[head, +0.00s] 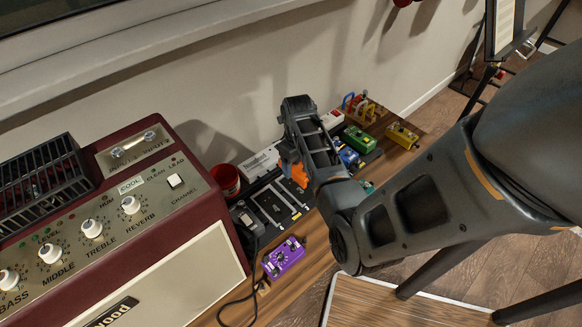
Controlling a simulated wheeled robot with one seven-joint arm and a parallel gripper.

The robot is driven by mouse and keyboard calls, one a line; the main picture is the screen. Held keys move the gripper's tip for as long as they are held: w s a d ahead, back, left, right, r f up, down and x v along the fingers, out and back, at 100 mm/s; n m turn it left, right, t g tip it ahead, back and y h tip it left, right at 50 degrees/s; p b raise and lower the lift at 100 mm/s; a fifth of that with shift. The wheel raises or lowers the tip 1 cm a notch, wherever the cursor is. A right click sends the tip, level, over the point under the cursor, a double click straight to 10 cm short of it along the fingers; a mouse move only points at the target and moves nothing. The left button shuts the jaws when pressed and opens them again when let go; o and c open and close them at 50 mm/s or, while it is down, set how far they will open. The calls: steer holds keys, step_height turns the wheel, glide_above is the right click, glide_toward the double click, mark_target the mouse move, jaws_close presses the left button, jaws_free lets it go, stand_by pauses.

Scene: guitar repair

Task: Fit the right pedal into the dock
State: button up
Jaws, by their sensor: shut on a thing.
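The dock (268,207) is a black pedalboard with pale strips, lying on the wooden bench beside the amplifier. My gripper (291,172) is low over its far part, mostly hidden behind my own arm. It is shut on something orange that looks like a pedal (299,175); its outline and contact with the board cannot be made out. A purple pedal (283,258) lies on the wood in front of the board. A green pedal (360,139) and a blue pedal (348,156) sit at the board's far end. A yellow pedal (402,135) stands on the wood beyond.
A maroon amplifier (150,220) fills the left side, close to the board. A red cup (225,180) stands behind the board near the wall. Coloured cables (361,107) are at the far end. A black cable (254,268) runs by the purple pedal.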

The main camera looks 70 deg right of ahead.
steer(key=shift+f+b, duration=2.25)
steer(key=shift+b, duration=0.2)
steer(key=shift+f+b, duration=0.4)
steer(key=shift+f, duration=0.55)
steer(key=shift+f, duration=0.55)
stand_by(0.4)
steer(key=o, duration=1.4)
steer(key=shift+r+p, duration=0.1)
steer(key=shift+p, duration=0.25)
steer(key=shift+r+p, duration=3.9)
steer(key=shift+p, duration=0.15)
